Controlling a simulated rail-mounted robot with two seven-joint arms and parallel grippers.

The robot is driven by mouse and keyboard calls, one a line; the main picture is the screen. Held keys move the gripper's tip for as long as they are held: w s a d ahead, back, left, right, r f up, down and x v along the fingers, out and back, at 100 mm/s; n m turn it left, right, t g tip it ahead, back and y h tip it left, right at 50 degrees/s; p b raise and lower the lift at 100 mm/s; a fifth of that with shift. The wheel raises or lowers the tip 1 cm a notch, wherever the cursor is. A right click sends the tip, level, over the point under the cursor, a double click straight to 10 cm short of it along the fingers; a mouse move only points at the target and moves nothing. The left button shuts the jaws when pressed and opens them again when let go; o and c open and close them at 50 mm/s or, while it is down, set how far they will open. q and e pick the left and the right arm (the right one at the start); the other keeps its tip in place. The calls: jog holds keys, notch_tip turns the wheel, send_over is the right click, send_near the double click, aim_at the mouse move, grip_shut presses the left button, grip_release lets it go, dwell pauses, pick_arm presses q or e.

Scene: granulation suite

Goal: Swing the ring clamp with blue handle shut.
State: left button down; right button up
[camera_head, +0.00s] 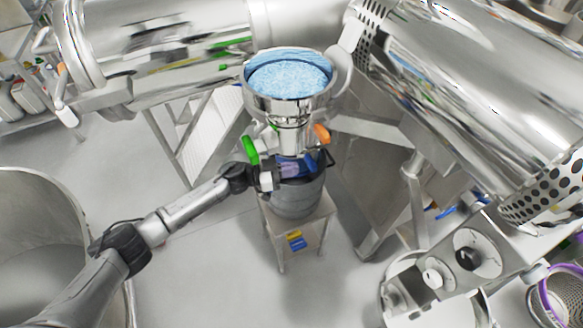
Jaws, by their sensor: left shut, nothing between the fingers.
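The ring clamp with the blue handle (311,161) sits low on the steel outlet, just above a grey drum (297,203). Its blue part shows beside and behind my left gripper; whether the ring is open or closed is too small to tell. My left gripper (272,180) comes in from the left, at the drum's upper left side and close to the clamp. It is shut and empty. I cannot tell if it touches the clamp. My right gripper is not in view.
A steel hopper (290,112) of blue granules stands above the outlet. A green handle (251,150) and an orange handle (321,134) flank the outlet. The drum stands on a small table (267,214). Large steel vessels crowd both sides; the floor in front is clear.

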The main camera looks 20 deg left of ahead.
pick_arm(q)
jog(key=shift+s, duration=0.1)
jog(key=s+d+p+v, duration=0.1)
jog(key=s+v, duration=0.1)
jog(key=v, duration=1.1)
jog(key=shift+s+d+p, duration=0.2)
jog(key=shift+s+p, duration=0.1)
jog(key=shift+s, duration=0.2)
